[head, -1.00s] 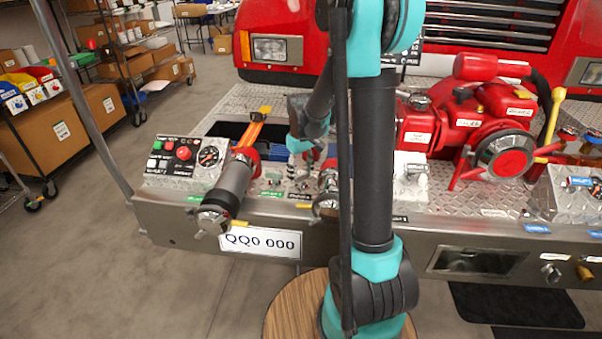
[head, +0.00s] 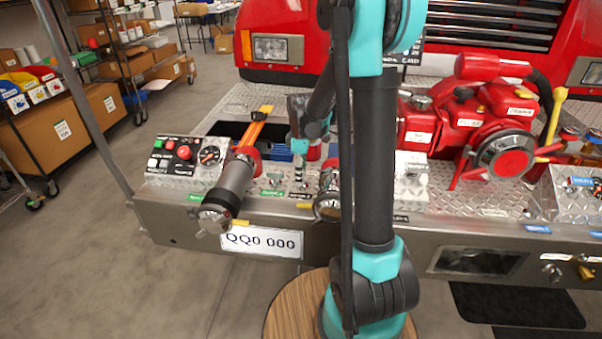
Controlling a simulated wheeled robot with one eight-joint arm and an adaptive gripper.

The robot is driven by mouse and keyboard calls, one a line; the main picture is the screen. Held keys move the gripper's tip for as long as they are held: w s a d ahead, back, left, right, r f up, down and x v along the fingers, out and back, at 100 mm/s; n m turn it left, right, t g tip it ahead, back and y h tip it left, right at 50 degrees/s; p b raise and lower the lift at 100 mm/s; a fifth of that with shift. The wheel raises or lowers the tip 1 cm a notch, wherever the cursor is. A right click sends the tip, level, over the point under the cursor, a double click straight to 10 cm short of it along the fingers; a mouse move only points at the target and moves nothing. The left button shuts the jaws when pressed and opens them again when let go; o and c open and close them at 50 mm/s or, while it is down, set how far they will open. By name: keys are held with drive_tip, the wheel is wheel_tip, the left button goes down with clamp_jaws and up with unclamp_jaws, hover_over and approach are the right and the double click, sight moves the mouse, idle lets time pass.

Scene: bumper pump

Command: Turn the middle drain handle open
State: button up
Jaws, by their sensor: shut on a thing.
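My gripper (head: 303,150) is small in the head view, left of my upright arm, pointing down over the deck of the red truck's bumper. It is shut on a thin upright handle, which I take to be the middle drain handle (head: 302,184), above a black label. The fingertips and the exact grip are too small to make out. Another small handle (head: 275,180) stands to the left beside a green label. My arm hides the deck just to the right.
A control panel (head: 185,160) with a gauge and a dark hose nozzle (head: 232,188) are at the left. A red pump (head: 490,125) stands at the right. An open dark recess lies behind the handles. Yellow-handled fittings line the front edge.

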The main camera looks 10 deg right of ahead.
idle(0.4)
drive_tip(key=o, duration=0.9)
drive_tip(key=shift+r, duration=0.1)
wheel_tip(320, 180, up, 12)
drive_tip(key=shift+f, duration=0.1)
